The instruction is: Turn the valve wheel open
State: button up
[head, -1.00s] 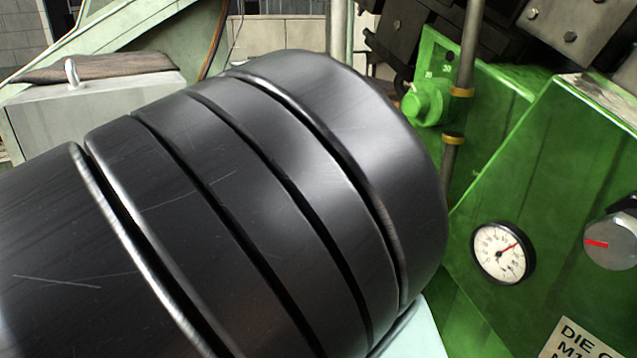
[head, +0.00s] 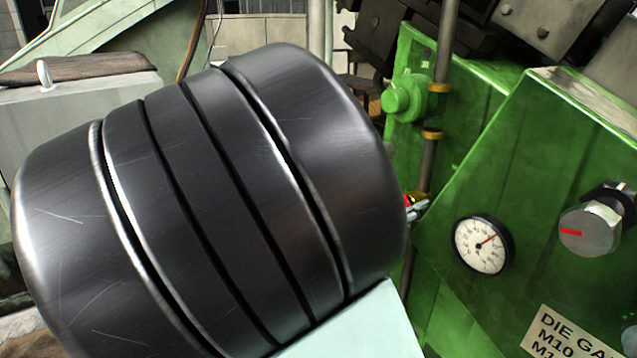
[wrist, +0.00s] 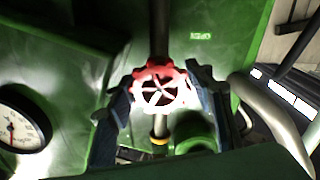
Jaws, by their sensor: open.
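The valve wheel (wrist: 157,96) is small, red and spoked, in the middle of the wrist view in front of a green machine panel. My gripper (wrist: 166,82) is open, with one dark blue finger on each side of the wheel. The fingers stand around its rim; whether either touches it I cannot tell. In the head view my large dark arm link covers most of the middle. Just past its right edge a small red bit (head: 408,201) shows, probably the wheel's edge; the rest is hidden.
A vertical pipe (head: 438,80) runs by the green housing (head: 520,170). A pressure gauge (head: 482,245) and a grey knob (head: 590,228) with a red mark are on its face. Green lettering (wrist: 200,36) and a curved pipe (wrist: 272,115) are near the wheel.

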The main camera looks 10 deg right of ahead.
jog(key=c, duration=0.9)
